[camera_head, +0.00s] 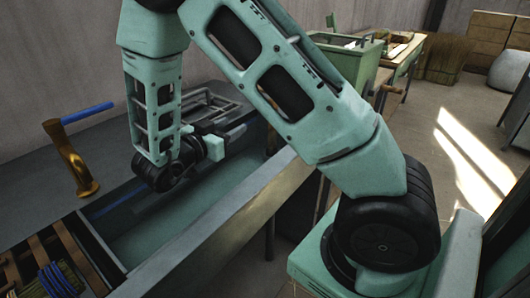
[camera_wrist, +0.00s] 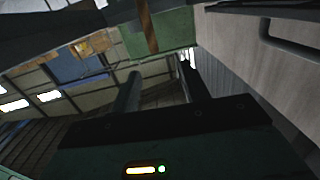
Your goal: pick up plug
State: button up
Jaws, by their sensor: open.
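I cannot make out a plug in either view. My gripper (camera_wrist: 160,74) shows in the wrist view as two dark fingers standing apart, with nothing visible between them. In the head view the wrist end of my arm hangs over the long trough (camera_head: 236,207); the fingers are hard to tell there.
A brass tap (camera_head: 72,160) with a blue handle (camera_head: 87,113) stands on the grey counter at left. A dark metal rack (camera_head: 222,112) lies behind my wrist. A compartment of coloured cords (camera_head: 55,280) is at lower left. A green bin (camera_head: 345,72) stands farther back.

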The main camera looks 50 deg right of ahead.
jog(key=g, duration=0.1)
send_over(272, 130)
jog(key=d, duration=0.1)
jog(key=shift+w+f+m+h, duration=0.3)
jog(key=shift+w+h, duration=0.05)
jog(key=shift+h, duration=0.05)
grip_shut()
